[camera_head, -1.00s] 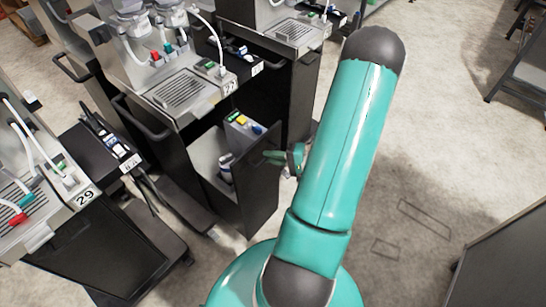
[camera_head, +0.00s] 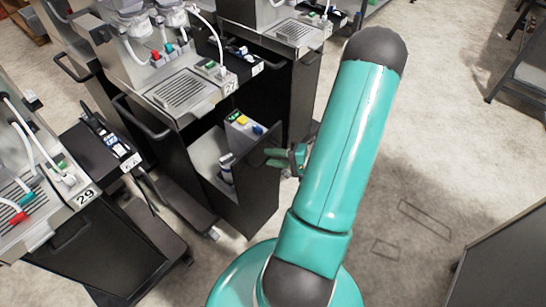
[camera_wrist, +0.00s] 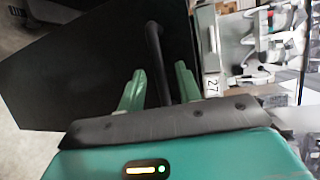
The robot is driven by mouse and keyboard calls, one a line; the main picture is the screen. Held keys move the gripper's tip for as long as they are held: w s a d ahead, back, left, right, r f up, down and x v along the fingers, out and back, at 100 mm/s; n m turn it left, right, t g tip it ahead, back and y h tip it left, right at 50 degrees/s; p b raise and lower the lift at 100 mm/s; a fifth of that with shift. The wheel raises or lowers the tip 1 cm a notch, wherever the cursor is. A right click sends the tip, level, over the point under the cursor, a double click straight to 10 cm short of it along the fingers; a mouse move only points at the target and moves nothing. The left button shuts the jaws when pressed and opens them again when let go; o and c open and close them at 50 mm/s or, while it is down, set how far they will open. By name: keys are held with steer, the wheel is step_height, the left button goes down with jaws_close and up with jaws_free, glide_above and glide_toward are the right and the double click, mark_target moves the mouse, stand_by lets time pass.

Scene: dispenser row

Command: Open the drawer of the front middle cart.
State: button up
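The front middle cart is the one with the label 27 (camera_head: 229,86). Its dark drawer (camera_head: 252,196) stands pulled well out, with its grey interior and contents in view. My gripper (camera_head: 272,158) is at the outer face of the drawer front, on its right side. In the wrist view my gripper (camera_wrist: 160,82) has its two green fingers apart, one on each side of the black bar handle (camera_wrist: 153,45). Gaps show between the handle and the fingers. The black drawer front (camera_wrist: 85,65) fills the left of that view. The handle is hidden in the head view.
The drawer holds a bottle (camera_head: 226,168) and small boxes (camera_head: 243,124). A cart labelled 29 (camera_head: 85,196) stands at the left, and another cart (camera_head: 290,35) stands behind. A grey cabinet (camera_head: 505,265) is at lower right. The floor on the right is mostly clear.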

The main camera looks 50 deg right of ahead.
steer(key=v, duration=1.3)
steer(key=shift+s+r, duration=0.2)
steer(key=w+a+r+n+g+y, duration=0.1)
steer(key=w+a+r+n+g, duration=0.4)
steer(key=a, duration=0.4)
steer(key=w+a+r+n+g+y, duration=0.1)
steer(key=w+a+r+n+g, duration=0.2)
steer(key=w+a+r+g, duration=0.4)
steer(key=s+a+r+n+t+h, duration=0.2)
steer(key=a+r+n+h, duration=0.4)
steer(key=a+r, duration=0.8)
steer(key=a+t+h, duration=0.1)
steer(key=a+h, duration=0.1)
steer(key=a, duration=0.1)
steer(key=shift+a+r+h, duration=0.15)
steer(key=shift+r+h, duration=0.15)
steer(key=shift+h, duration=0.1)
steer(key=shift+s, duration=0.2)
